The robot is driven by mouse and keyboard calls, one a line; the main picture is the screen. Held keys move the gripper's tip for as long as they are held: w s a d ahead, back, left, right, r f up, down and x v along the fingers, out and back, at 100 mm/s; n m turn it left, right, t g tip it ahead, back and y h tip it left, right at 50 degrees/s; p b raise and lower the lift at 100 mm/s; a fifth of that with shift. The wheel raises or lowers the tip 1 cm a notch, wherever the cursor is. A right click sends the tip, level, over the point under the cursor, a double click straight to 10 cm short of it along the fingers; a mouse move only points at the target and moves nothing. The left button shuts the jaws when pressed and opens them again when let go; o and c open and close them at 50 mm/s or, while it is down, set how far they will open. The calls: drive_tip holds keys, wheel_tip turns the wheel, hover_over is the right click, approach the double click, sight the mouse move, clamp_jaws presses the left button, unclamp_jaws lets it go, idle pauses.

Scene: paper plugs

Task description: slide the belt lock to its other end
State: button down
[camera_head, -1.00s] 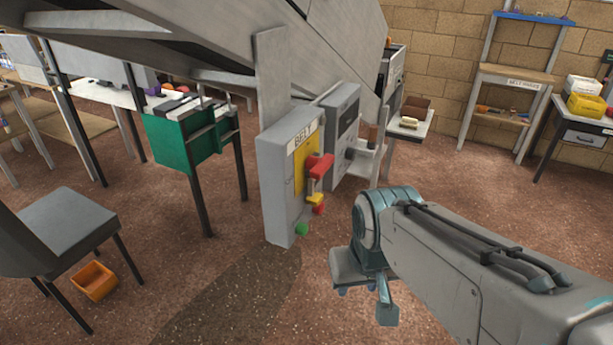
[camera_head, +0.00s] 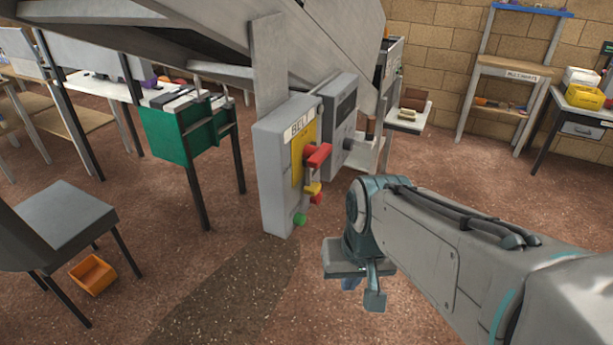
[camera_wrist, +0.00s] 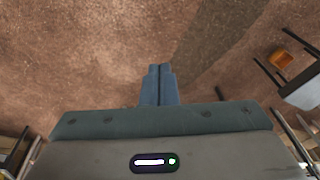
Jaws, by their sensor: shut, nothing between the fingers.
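The grey belt box (camera_head: 273,178) hangs below the sloped machine left of my arm, with a "BELT" label at its top and a yellow plate (camera_head: 298,160) on its front. A red handle (camera_head: 318,156) sticks out from the plate. A small yellow piece (camera_head: 313,188), a red button (camera_head: 316,198) and a green button (camera_head: 300,219) sit lower down. Which piece is the lock is not clear. My gripper (camera_wrist: 158,70) points down over bare floor, shut and empty, its two blue fingers together. In the head view it is right of the box and apart from it, fingers mostly hidden.
A second grey box (camera_head: 340,125) with a dark panel stands just behind the belt box. The sloped machine (camera_head: 330,40) overhangs both. Floor before the box is clear.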

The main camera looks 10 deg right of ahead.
drive_tip(key=w+a+f+m+g+y+b, duration=0.2)
drive_tip(key=w+a+f+m+y+b, duration=0.3)
drive_tip(key=f+y+b, duration=0.25)
drive_tip(key=w+a+f+m+g+y+b, duration=0.2)
drive_tip(key=w+a+f+m+y+b, duration=0.2)
drive_tip(key=a+f+m+y+b, duration=0.35)
drive_tip(key=w+d+f+m+t+y+b, duration=0.3)
drive_tip(key=w+d+m+t+y+b, duration=0.4)
drive_tip(key=w+d+m+t+b, duration=0.75)
drive_tip(key=shift+w+a+r+n+t+h, duration=0.2)
drive_tip(key=shift+w+r+n+t, duration=0.4)
drive_tip(key=shift+r, duration=1.25)
drive_tip(key=shift+w+a+r+n+t+h, duration=0.1)
drive_tip(key=shift+w+a+r+n+t, duration=0.4)
drive_tip(key=shift+r, duration=1.4)
drive_tip(key=shift+w+r+n+t+h, duration=0.1)
drive_tip(key=shift+w+r+n+t, duration=0.2)
drive_tip(key=shift+w+r+t, duration=1.05)
drive_tip(key=shift+s+r+g, duration=0.35)
drive_tip(key=shift+r+g, duration=0.2)
drive_tip(key=shift+g, duration=0.25)
